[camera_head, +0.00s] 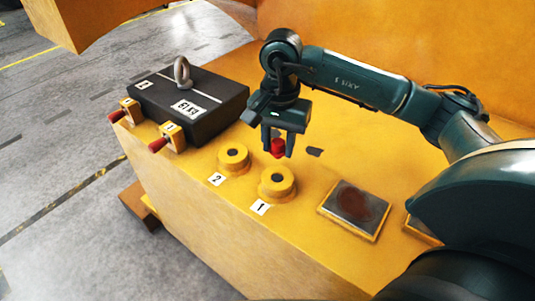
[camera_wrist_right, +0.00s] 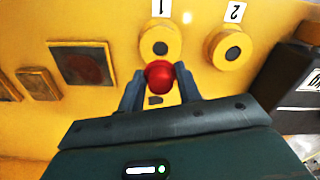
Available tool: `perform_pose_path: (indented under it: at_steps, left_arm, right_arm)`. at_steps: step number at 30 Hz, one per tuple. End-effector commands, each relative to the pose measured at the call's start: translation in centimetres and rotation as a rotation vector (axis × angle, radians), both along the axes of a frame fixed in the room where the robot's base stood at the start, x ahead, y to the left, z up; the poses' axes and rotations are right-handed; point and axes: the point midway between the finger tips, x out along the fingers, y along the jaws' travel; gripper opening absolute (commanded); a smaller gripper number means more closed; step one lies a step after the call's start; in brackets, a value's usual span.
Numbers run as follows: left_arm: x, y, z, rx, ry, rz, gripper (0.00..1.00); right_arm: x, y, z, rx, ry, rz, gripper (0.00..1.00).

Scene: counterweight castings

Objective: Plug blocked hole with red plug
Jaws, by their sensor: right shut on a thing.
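My right gripper (camera_head: 280,146) is shut on a red plug (camera_head: 278,149), held above the yellow casting behind the two round bosses. In the wrist view the plug (camera_wrist_right: 159,74) sits between the fingertips, its head overlapping the near edge of boss 1. Boss 1 (camera_head: 276,193) and boss 2 (camera_head: 233,165) are yellow, each with a dark round centre and a white number label. Boss 1 also shows in the wrist view (camera_wrist_right: 147,41), as does boss 2 (camera_wrist_right: 220,54). I cannot tell from the dark centres which hole is blocked. My left gripper is out of view.
A dark block (camera_head: 190,98) with a metal lifting eye (camera_head: 183,71) stands at left. Two yellow brackets with red-ended pins (camera_head: 158,145) sit before it. A framed rusty plate (camera_head: 354,208) lies right of boss 1. A small dark slot (camera_head: 314,152) is beside the gripper.

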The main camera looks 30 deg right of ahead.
Motion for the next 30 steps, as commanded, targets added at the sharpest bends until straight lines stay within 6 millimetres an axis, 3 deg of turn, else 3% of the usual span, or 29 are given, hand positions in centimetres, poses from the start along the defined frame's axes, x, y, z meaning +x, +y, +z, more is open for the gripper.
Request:
perform_pose_path:
  at_steps: [14, 30]
  left_arm:
    - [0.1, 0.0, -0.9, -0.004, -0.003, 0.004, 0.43]
    - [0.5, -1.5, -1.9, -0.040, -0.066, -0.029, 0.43]
  right_arm:
    - [0.0, -0.1, -0.5, -0.001, 0.000, -0.013, 0.13]
    - [0.0, -0.1, -5.2, 0.000, 0.000, -0.012, 0.13]
